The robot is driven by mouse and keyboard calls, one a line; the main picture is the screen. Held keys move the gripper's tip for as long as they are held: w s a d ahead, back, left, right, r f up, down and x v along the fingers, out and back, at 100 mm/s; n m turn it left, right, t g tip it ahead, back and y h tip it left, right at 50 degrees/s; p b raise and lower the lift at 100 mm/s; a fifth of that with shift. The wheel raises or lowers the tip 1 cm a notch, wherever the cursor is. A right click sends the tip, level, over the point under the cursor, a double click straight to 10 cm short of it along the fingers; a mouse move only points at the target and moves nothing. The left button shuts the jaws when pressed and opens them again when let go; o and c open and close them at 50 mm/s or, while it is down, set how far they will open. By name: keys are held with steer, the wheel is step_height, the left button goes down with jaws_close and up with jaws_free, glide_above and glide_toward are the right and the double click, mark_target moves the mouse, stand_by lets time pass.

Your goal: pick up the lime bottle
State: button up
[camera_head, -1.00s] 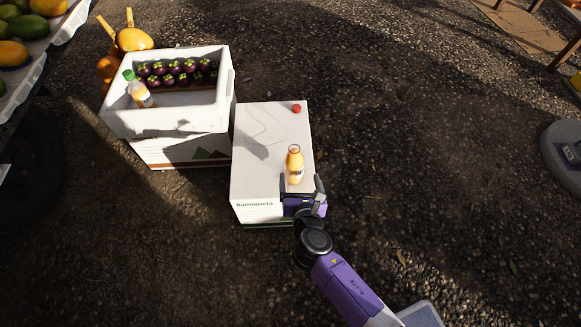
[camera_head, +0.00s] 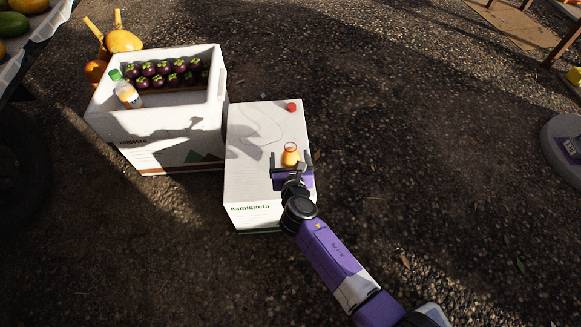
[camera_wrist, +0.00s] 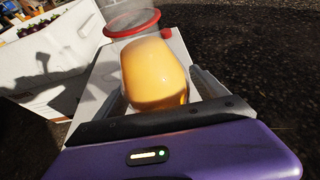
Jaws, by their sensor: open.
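An open bottle (camera_head: 291,150) of orange-yellow juice with a red rim stands on a white box (camera_head: 248,165). My gripper (camera_head: 290,157) is open, with one finger on each side of this bottle. In the wrist view the bottle (camera_wrist: 155,75) fills the space between the fingers, and I cannot tell whether they touch it. A second bottle (camera_head: 127,94), with a green cap and pale orange contents, leans in the white foam crate (camera_head: 150,125) at the left, away from my gripper. I cannot read either label.
Several mangosteens (camera_head: 165,73) lie in the crate. A small red cap (camera_head: 291,107) sits at the box's far right corner. Orange fruit (camera_head: 124,41) is behind the crate. The ground right of the box is clear.

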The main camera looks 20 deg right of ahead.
jaws_close()
stand_by(0.3)
steer(key=shift+r, duration=0.25)
step_height(320, 180, up, 12)
steer(key=p, duration=0.8)
steer(key=shift+f, duration=0.25)
step_height(320, 180, up, 8)
steer(key=p, duration=0.4)
stand_by(0.4)
